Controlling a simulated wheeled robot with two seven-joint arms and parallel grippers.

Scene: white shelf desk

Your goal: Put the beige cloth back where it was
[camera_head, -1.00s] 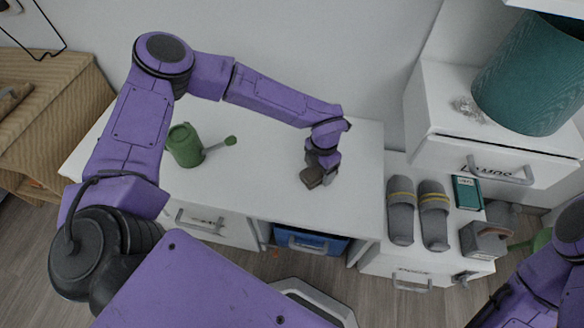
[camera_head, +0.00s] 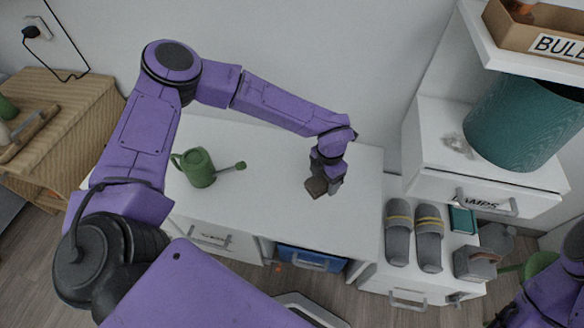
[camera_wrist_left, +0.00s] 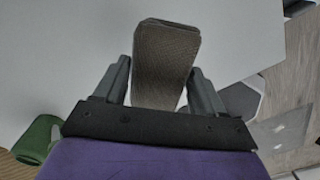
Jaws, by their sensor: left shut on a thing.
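The beige cloth, a folded brownish-beige piece, shows between the fingers of my left gripper in the left wrist view (camera_wrist_left: 165,62). In the head view the cloth (camera_head: 316,187) is a small brown block at the fingertips. My left gripper (camera_head: 325,180) is shut on it, over the right half of the white desk top (camera_head: 270,160). I cannot tell whether the cloth touches the desk. Of my right arm only purple links show at the lower right; its gripper is out of view.
A green watering can (camera_head: 198,167) stands on the desk's left half. To the right, grey slippers (camera_head: 399,232) lie on a lower white drawer unit, with a teal box (camera_head: 463,220) and a grey toolbox-like item (camera_head: 475,263). A teal basket (camera_head: 525,120) stands on the higher unit.

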